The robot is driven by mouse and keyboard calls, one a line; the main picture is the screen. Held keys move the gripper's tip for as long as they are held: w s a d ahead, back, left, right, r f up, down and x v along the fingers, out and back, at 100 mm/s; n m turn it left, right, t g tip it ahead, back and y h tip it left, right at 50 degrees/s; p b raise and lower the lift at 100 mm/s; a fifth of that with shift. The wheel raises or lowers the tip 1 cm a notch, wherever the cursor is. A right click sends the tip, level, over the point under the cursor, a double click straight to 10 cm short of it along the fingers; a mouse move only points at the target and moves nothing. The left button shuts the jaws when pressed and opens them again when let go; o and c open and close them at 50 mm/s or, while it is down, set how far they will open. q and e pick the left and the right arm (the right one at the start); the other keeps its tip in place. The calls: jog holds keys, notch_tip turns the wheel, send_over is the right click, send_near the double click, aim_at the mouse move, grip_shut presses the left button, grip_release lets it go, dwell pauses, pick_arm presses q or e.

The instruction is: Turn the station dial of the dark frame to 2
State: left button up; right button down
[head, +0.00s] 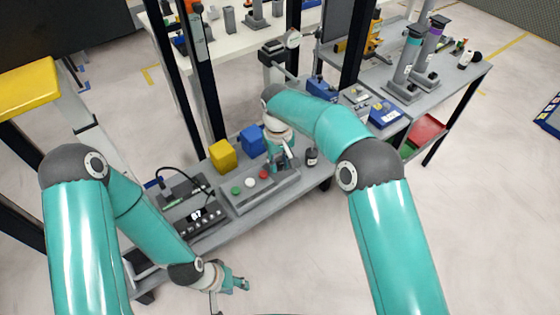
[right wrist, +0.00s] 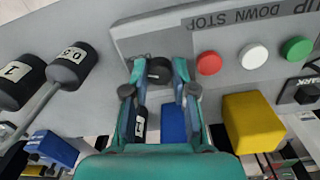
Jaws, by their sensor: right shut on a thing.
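The grey control panel (head: 262,193) lies on the bench between dark posts (head: 208,90). It carries green, white and red buttons. In the right wrist view a round black dial (right wrist: 159,70) sits on the panel (right wrist: 215,62) beside the red button (right wrist: 209,63). My right gripper (head: 281,166) is over that end of the panel. In the right wrist view its fingers (right wrist: 160,75) are closed on the dial's sides. No dial number or pointer is readable. My left gripper (head: 240,285) hangs in front of the bench, apart from everything; its opening is unclear.
A yellow block (head: 222,156) and a blue block (head: 252,140) stand behind the panel. A box with a lit display (head: 196,214) is left. The floor in front is clear.

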aim_at(280, 164)
jog(key=n, duration=0.5)
jog(key=shift+w+r, duration=0.1)
jog(key=shift+d+n+p, duration=0.1)
jog(key=shift+n+p, duration=0.2)
jog(key=shift+n, duration=2.1)
jog(key=shift+w, duration=0.1)
jog(key=c, duration=1.2)
grip_release()
notch_tip(280, 164, up, 12)
